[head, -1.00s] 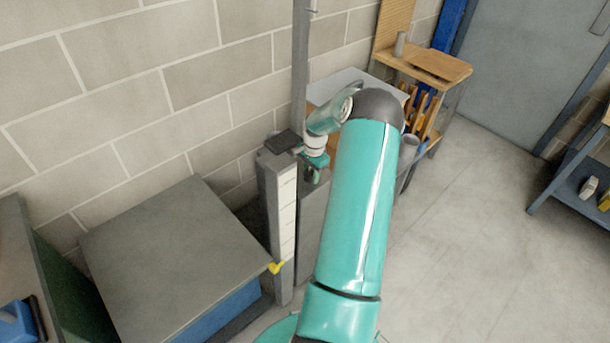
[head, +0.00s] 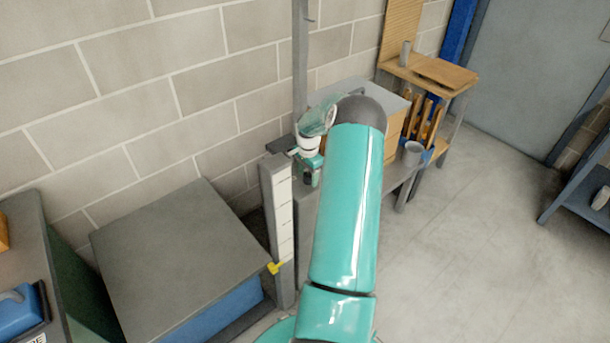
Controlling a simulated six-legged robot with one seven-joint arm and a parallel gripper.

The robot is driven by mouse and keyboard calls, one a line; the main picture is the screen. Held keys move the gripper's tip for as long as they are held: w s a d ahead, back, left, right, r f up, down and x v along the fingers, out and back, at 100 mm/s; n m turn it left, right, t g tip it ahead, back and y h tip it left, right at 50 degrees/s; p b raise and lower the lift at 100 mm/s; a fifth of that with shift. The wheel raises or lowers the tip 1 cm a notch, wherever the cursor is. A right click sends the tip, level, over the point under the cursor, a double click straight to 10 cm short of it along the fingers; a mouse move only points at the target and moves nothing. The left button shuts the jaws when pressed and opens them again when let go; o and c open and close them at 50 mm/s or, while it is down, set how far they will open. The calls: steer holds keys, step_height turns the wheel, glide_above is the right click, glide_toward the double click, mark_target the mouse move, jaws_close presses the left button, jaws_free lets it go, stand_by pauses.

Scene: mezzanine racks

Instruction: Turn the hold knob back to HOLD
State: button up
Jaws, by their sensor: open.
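The yellow knob (head: 276,268) sits low on the front of a grey post (head: 284,220) with a pale marked strip, beside the grey-topped cabinet. I take it for the hold knob; no HOLD lettering can be read at this size. My gripper (head: 306,178) is near the top of the post, just to its right, well above the knob and apart from it. The fingers are small and dark in the picture, with nothing seen between them. My teal arm hides part of what lies behind and below it.
A grey-topped cabinet (head: 180,255) with a blue front stands left of the post. At far left is a bench with a blue object (head: 18,311). A wooden shelf unit (head: 437,72) and a grey cup (head: 413,153) are behind right. The floor (head: 470,240) at right is clear.

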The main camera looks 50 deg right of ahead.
steer(key=shift+d+f, duration=1)
steer(key=shift+d, duration=0.2)
steer(key=a+r, duration=0.2)
steer(key=r, duration=0.1)
steer(key=shift+w+a+r, duration=0.2)
step_height(320, 180, up, 14)
steer(key=a, duration=0.2)
steer(key=shift+s+a, duration=0.15)
steer(key=shift+s, duration=0.15)
steer(key=shift+s+r, duration=0.1)
steer(key=shift+a, duration=0.1)
